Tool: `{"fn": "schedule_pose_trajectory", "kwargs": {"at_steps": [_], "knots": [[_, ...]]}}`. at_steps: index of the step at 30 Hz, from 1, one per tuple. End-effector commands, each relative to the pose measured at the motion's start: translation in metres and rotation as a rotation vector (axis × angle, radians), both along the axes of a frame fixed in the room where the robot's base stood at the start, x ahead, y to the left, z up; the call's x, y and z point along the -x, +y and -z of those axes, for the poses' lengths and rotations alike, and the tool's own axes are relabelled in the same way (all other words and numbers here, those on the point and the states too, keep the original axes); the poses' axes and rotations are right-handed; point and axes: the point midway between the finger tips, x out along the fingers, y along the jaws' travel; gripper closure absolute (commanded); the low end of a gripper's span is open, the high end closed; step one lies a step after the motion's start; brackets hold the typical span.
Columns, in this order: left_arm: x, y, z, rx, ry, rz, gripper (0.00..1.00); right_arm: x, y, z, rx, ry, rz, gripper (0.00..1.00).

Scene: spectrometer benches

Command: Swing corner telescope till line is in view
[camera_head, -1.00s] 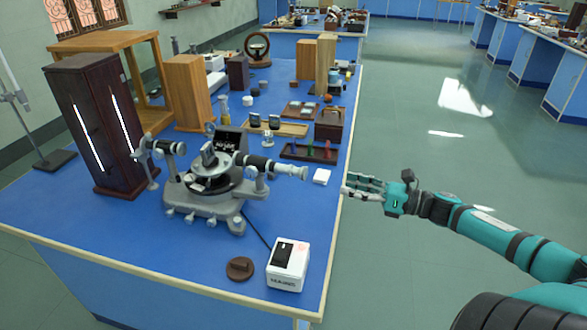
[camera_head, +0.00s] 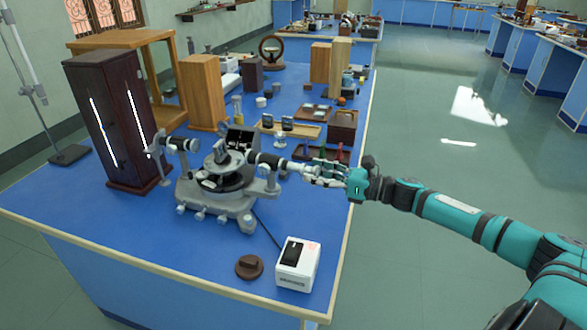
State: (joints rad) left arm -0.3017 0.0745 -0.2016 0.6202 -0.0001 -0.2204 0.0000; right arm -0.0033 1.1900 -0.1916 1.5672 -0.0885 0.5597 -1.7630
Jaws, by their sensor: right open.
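A grey spectrometer (camera_head: 217,185) with a dark round table stands on the blue bench. Its corner-side telescope (camera_head: 268,160) points right, toward my right arm. Another tube (camera_head: 175,144), on the left, faces a dark wooden lamp box (camera_head: 112,118) with two bright vertical slits. My right gripper (camera_head: 308,172) is open, its fingers at the telescope's outer end; I cannot tell whether they touch it. The fingers partly hide that end. My left gripper is not in view.
A white box with a dark panel (camera_head: 297,264) and a brown round piece (camera_head: 249,267) sit near the bench's front edge. The blue surface left of the spectrometer's front is clear. Open floor lies right.

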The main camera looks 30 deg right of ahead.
Motion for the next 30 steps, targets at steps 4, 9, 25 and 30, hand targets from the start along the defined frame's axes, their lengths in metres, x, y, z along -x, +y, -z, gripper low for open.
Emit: {"fn": "schedule_pose_trajectory", "kwargs": {"at_steps": [4,9,25,30], "knots": [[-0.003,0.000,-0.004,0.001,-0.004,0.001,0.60,-0.016,0.011,-0.003,-0.004,-0.004,0.001,0.53],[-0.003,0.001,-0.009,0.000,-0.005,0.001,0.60,-0.034,0.023,-0.003,-0.002,-0.003,0.000,0.53],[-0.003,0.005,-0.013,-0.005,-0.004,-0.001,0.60,-0.052,0.036,0.000,-0.001,0.000,-0.001,0.53],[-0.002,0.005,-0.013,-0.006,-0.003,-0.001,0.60,-0.051,0.036,0.000,-0.001,0.000,-0.001,0.66]]}}
